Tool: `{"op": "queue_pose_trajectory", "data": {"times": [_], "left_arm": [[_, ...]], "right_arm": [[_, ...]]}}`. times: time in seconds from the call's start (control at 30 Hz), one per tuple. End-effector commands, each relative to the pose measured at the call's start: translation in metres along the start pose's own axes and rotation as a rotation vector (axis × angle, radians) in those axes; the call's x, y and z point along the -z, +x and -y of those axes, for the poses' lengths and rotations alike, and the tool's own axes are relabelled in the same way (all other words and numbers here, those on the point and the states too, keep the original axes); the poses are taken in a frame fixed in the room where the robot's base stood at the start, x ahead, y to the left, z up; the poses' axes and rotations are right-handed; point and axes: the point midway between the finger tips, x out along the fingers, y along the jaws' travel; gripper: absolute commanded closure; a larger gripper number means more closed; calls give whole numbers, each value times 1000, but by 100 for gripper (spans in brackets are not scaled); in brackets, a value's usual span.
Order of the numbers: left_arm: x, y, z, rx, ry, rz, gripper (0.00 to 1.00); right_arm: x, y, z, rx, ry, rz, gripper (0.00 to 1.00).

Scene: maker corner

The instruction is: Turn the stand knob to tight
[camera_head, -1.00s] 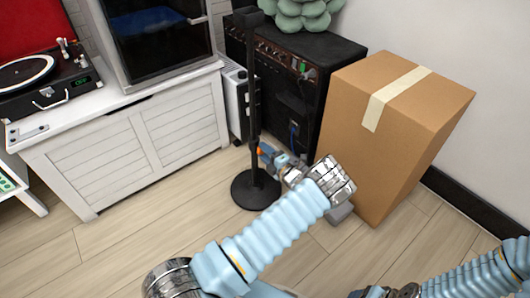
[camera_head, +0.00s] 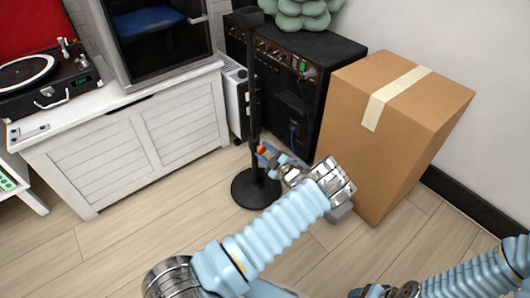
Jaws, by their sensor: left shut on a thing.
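The black stand (camera_head: 254,95) is upright on a round black base (camera_head: 250,190) on the floor, in front of the cabinet and amplifier. A small orange piece (camera_head: 262,149), likely the stand knob, shows at the pole's right side, at about the middle of its lower half. My left gripper (camera_head: 266,154) reaches it from the lower right and is shut on it. The fingers hide most of the knob, so its marks and setting cannot be read. My right arm is at the lower right, and its gripper is not in the picture.
A cardboard box (camera_head: 390,140) stands close to the right of my left wrist. A black amplifier (camera_head: 300,70) with a plush on top is behind the stand. A white cabinet (camera_head: 140,150) is at left. The floor (camera_head: 150,240) at front left is clear.

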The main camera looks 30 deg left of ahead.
Motion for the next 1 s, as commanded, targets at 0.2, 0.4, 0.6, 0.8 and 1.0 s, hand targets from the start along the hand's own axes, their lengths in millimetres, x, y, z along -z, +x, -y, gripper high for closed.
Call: {"op": "queue_pose_trajectory", "data": {"times": [0.2, 0.4, 0.6, 0.8, 1.0], "left_arm": [[-1, -2, 2, 4, 24, 3, 90], [-1, -2, 2, 4, 26, 3, 90], [-1, -2, 2, 3, 26, 3, 49], [-1, -1, 1, 2, 24, 1, 34], [0, -2, 0, 1, 23, 1, 34]], "right_arm": [[0, 0, 0, 0, 0, 0, 36], [0, 0, 0, 0, 0, 0, 36], [0, 0, 0, 0, 0, 0, 36], [0, 0, 0, 0, 0, 0, 36], [0, 0, 0, 0, 0, 0, 36]]}}
